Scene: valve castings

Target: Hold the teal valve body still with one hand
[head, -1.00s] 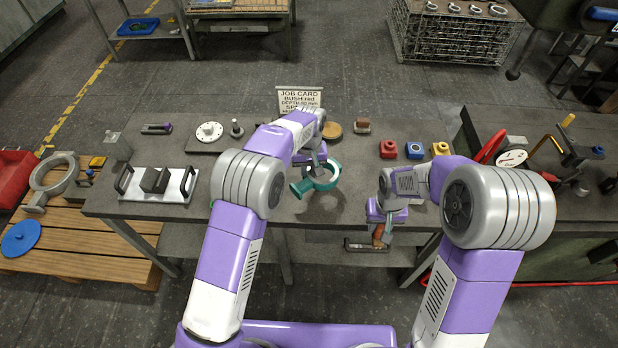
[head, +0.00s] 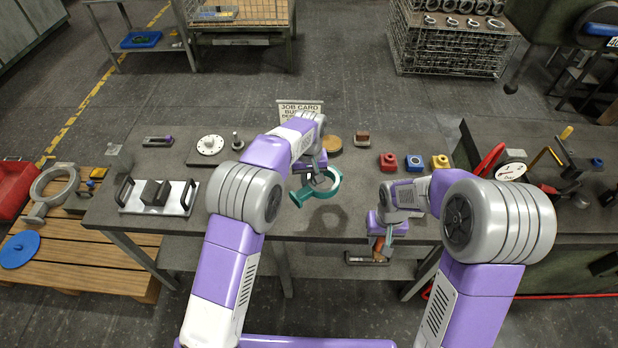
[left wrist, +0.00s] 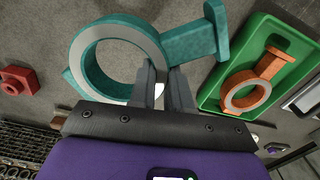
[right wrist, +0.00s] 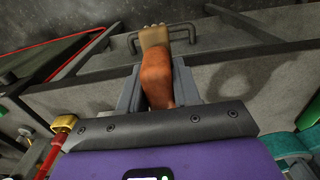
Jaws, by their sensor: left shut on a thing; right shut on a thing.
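The teal valve body (head: 300,197), a ring with a flanged side stub, is in the head view near the middle front of the bench. My left gripper (head: 318,172) is shut on it where the ring meets the stub, as the left wrist view (left wrist: 165,88) shows. A shadow on the bench below suggests the body is held above the top. My right gripper (head: 381,243) is at the front edge of the bench, shut on an orange-brown piece with a pale tan end (right wrist: 156,75). What that piece is, I cannot tell.
A job card (head: 300,108) stands behind. A green tray (left wrist: 210,95) holds an orange valve body (left wrist: 252,85). A plate with two handles (head: 158,205) lies left.

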